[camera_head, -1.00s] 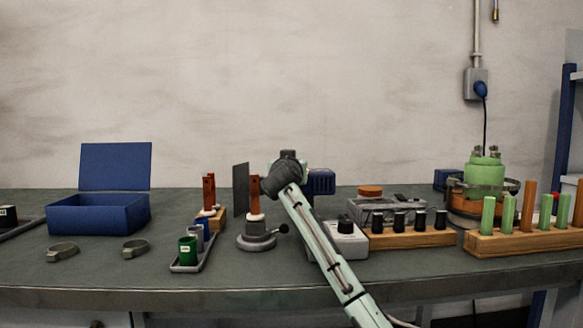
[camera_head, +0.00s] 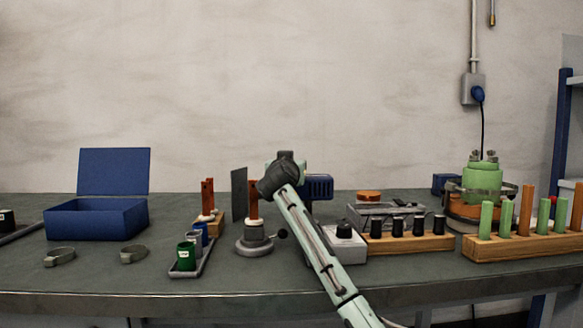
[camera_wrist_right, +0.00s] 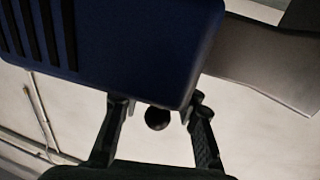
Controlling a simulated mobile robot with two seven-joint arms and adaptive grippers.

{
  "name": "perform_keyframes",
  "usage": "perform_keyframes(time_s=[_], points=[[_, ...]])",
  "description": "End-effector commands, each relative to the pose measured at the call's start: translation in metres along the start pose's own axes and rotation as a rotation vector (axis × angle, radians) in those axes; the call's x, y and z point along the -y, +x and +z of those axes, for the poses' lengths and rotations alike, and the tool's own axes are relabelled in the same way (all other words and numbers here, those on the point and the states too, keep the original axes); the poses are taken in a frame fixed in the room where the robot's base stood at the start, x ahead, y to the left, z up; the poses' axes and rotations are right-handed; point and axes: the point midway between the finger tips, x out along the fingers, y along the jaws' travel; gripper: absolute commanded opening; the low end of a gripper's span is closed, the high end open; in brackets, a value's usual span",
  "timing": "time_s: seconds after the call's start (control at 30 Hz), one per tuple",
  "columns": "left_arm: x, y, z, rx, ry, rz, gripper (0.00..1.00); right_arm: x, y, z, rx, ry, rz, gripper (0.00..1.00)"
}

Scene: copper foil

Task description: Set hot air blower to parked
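The hot air blower appears to be the blue ribbed housing (camera_head: 320,187), partly hidden behind my right gripper in the head view. In the right wrist view, the blue slotted housing (camera_wrist_right: 120,40) fills the upper left, with a grey metal part (camera_wrist_right: 255,62) extending to its right. My right gripper (camera_head: 280,172) is beside the housing. In its wrist view, the gripper's fingers (camera_wrist_right: 158,104) are apart at the housing's lower edge. A black round knob (camera_wrist_right: 157,118) shows between them, and I cannot tell whether they touch it. My left gripper is not in view.
A dark upright plate (camera_head: 239,191) and a round-based stand (camera_head: 254,246) are left of my right gripper. A grey control box (camera_head: 343,242) and wooden racks (camera_head: 410,243) lie to the right. An open blue box (camera_head: 95,219) and clamp rings (camera_head: 60,256) are at left.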

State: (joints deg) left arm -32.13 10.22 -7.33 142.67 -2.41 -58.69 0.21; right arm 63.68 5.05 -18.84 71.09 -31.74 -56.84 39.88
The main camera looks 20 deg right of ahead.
Motion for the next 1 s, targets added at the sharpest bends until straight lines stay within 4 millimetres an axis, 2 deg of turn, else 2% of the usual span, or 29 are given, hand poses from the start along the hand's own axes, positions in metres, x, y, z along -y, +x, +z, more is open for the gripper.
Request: perform_keyframes(time_s=[0.23,0.7,0.83,1.0], points=[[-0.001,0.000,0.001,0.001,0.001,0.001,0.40,0.001,-0.009,0.003,0.004,-0.001,-0.001,0.32],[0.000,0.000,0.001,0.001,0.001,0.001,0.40,0.001,-0.100,0.002,0.003,0.002,-0.002,0.32],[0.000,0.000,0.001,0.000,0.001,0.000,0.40,0.000,-0.114,0.001,0.002,0.000,0.000,0.32],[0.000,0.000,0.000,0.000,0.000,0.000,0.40,0.000,-0.120,0.002,0.002,-0.001,0.000,0.32]])
